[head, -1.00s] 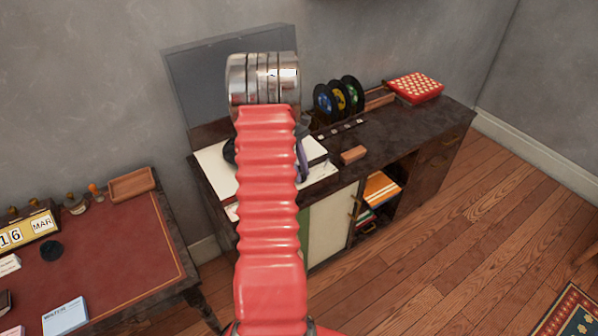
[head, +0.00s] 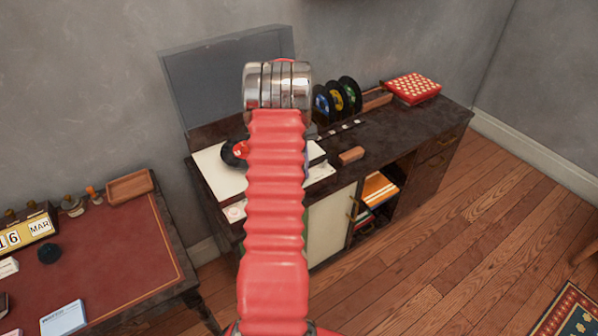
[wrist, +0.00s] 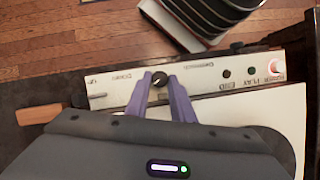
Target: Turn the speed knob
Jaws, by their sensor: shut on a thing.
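The speed knob (wrist: 160,77) is a small round black knob on the white control panel (wrist: 213,79) of the record player. In the wrist view, the two purple fingers of my gripper (wrist: 160,81) are closed on it, one on each side. In the head view the white record player (head: 213,172) sits on the dark cabinet with its lid (head: 228,75) raised.
A lever (wrist: 97,96) lies left of the knob on the panel; a red-ringed button (wrist: 275,67) is at its right end. In the head view, colored discs (head: 338,98), a brown block (head: 351,155) and a red patterned box (head: 412,88) stand on the cabinet (head: 385,140).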

